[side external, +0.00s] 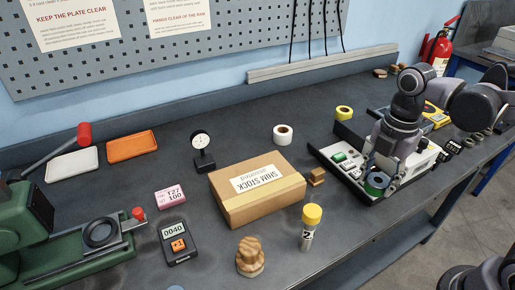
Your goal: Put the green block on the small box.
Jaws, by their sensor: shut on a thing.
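My gripper (373,163) points down over the tray, to the right of that green block. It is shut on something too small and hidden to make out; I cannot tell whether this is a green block. A dark green roll (376,184) stands just in front of the gripper.
A white tape roll (283,135) and a dial gauge (203,150) stand behind the box.

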